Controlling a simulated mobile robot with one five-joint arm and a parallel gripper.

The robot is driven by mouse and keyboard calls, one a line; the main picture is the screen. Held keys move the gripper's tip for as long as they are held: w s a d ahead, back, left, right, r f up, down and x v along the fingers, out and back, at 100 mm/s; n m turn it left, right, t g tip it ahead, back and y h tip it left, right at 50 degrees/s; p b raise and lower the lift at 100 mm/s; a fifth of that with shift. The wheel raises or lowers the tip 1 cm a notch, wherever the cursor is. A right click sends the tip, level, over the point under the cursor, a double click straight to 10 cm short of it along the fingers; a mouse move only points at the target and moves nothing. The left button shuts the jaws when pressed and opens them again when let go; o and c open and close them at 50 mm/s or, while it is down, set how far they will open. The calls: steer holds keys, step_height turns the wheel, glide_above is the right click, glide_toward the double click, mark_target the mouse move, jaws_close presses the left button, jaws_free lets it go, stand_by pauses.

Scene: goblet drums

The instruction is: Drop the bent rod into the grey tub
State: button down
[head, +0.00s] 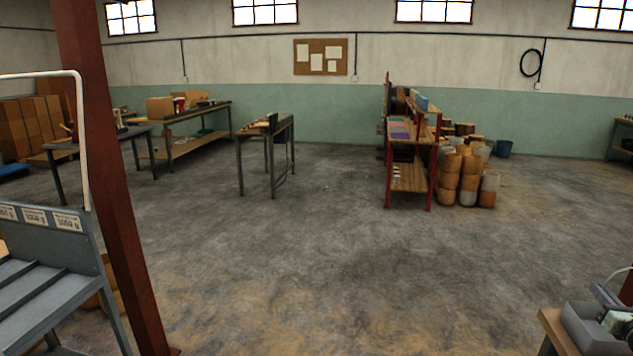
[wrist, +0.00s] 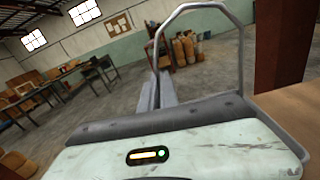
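In the wrist view, two grey bars (wrist: 160,95) that look like the fingers of my gripper stick out beyond a pale green housing with a small lit indicator. They lie close together, and whether they grip anything is unclear. A grey bent tube (wrist: 205,6) arches up from near their tips and down to the right; I cannot tell whether it is the bent rod or part of a fixture. In the head view, a grey tub-like container (head: 580,330) sits on a wooden bench at the lower right, cut by the frame edge, with pale and dark items in it.
A red post (head: 110,190) and a grey rack with a white tube handle (head: 82,140) stand at the left. Worktables (head: 265,130) and a red-framed shelf (head: 410,180) beside drums (head: 460,175) stand farther back. The middle floor is clear.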

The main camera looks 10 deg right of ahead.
steer(key=f+b, duration=0.4)
steer(key=f, duration=0.1)
steer(key=shift+s+d+f+b, duration=0.15)
steer(key=shift+s+b, duration=0.05)
steer(key=shift+b, duration=0.1)
steer(key=c, duration=1.5)
jaws_free()
steer(key=shift+c, duration=0.2)
steer(key=v, duration=0.8)
steer(key=shift+w, duration=0.1)
